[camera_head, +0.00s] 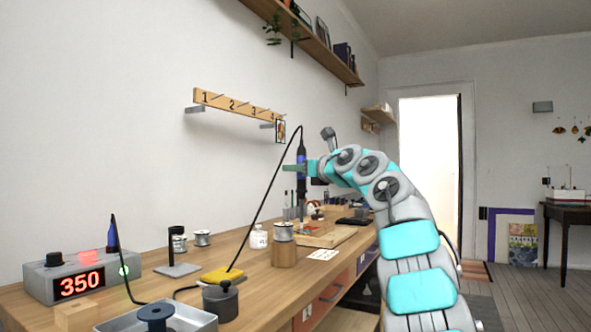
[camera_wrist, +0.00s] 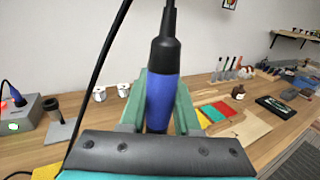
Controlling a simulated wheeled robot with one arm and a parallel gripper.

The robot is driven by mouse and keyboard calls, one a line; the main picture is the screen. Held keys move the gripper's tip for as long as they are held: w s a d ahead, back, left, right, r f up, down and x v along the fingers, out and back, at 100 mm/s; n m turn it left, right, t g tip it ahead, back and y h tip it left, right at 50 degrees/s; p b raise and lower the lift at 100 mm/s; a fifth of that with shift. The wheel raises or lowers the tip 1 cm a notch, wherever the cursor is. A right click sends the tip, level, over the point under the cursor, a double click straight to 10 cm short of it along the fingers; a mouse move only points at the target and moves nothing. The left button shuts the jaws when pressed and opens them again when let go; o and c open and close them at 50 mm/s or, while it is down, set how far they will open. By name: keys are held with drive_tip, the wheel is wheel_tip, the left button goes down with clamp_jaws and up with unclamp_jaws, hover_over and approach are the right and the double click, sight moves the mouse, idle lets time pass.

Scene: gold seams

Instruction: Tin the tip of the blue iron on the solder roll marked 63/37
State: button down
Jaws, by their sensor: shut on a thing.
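My gripper (camera_head: 302,168) is shut on the blue iron (camera_head: 301,154), which stands upright above the bench. In the wrist view, its blue handle (camera_wrist: 162,103) sits between the green fingers, with the black collar and cable at the top. Its lower end shows small over the bench in the head view, and I cannot make out the tip clearly. One solder roll (camera_head: 283,231) sits on a wooden block, to the left of and nearer than the iron. Two more rolls (camera_head: 179,243) (camera_head: 202,238) stand further left near the wall. No roll marking is readable.
A yellow sponge (camera_head: 221,275), a dark-lidded pot (camera_head: 220,300) and a grey tray (camera_head: 165,318) lie along the bench. The iron's cable (camera_head: 262,205) slants across the rolls' area.

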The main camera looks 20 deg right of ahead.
wheel_tip(320, 180, up, 6)
drive_tip(key=p, duration=0.6)
idle(0.6)
